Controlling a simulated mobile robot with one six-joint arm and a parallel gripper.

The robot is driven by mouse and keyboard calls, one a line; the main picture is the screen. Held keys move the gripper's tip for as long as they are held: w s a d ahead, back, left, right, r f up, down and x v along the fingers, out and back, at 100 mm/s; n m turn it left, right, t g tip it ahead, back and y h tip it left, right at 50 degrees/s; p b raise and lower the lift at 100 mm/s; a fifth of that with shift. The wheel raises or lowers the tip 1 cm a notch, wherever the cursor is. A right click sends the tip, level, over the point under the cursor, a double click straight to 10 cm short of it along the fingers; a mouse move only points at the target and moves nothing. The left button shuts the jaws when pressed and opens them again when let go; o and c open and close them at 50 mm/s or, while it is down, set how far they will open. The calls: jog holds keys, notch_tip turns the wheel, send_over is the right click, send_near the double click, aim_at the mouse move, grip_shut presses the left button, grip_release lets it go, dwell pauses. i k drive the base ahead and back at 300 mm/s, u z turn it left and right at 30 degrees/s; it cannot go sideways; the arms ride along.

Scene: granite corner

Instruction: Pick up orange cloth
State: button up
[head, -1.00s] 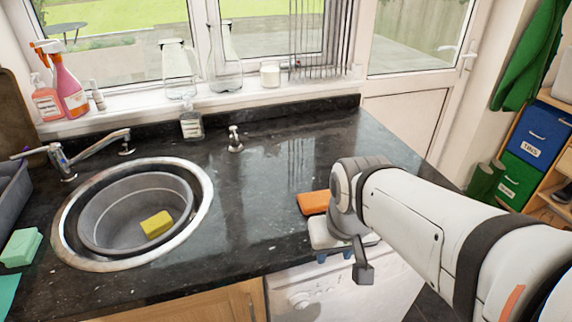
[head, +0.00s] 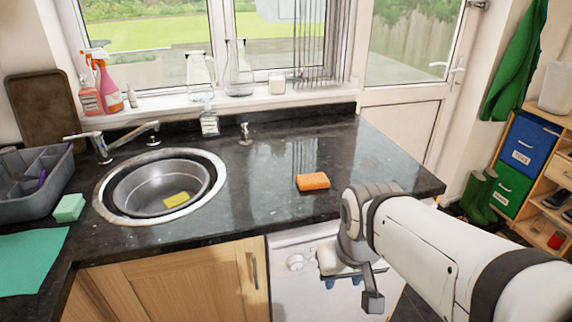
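The orange cloth (head: 313,181) looks like a small folded, block-like piece. It lies flat on the dark granite worktop (head: 265,212), right of the sink and a little behind the front edge. My gripper (head: 343,282) hangs in front of that edge, below and slightly right of the cloth in the picture, apart from it. My wrist hides part of the gripper body.
A round sink (head: 104,204) holds a bowl with a yellow sponge (head: 177,200). A green sponge (head: 69,208), a teal cloth (head: 30,262) and a grey caddy (head: 48,203) are at left. A soap bottle (head: 209,123) stands behind. The worktop around the orange cloth is clear.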

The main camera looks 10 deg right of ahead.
aim_at(319, 180)
jog(key=z, duration=0.15)
jog(key=i, duration=0.85)
jog(key=u, duration=0.05)
